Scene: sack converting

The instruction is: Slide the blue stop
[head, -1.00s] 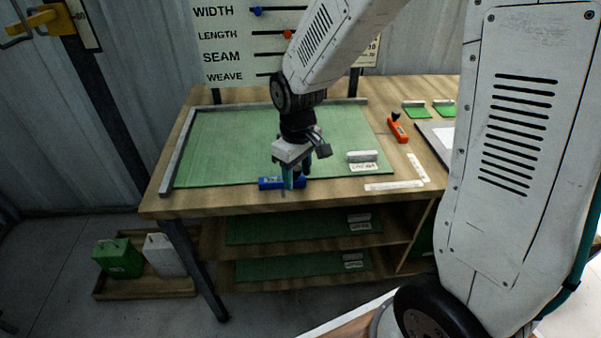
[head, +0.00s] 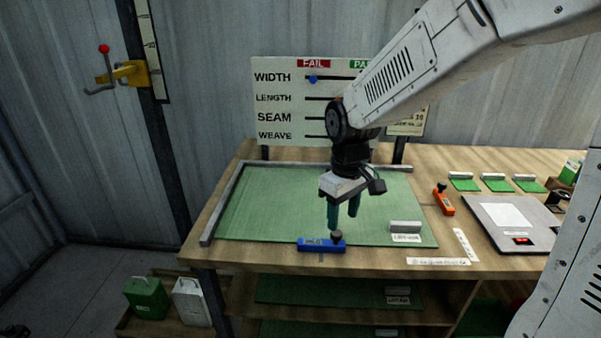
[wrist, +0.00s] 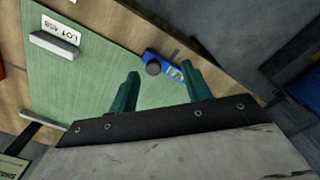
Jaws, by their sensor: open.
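The blue stop (head: 314,245) is a small blue block with a dark knob and a pale label. It lies at the front edge of the green mat (head: 290,205) on the wooden table. It also shows in the wrist view (wrist: 163,66), just beyond the fingertips. My gripper (head: 344,222) points down above the mat, close to the knob end of the stop. Its two teal fingers are apart with nothing between them, and they also show in the wrist view (wrist: 160,85). I cannot tell whether a finger touches the knob.
A grey bar with a label (head: 405,228) lies on the mat's right front. An orange tool (head: 444,200) and a grey scale-like plate (head: 510,222) are to the right. A board with sliders (head: 290,100) stands behind. Grey rails border the mat's left and back.

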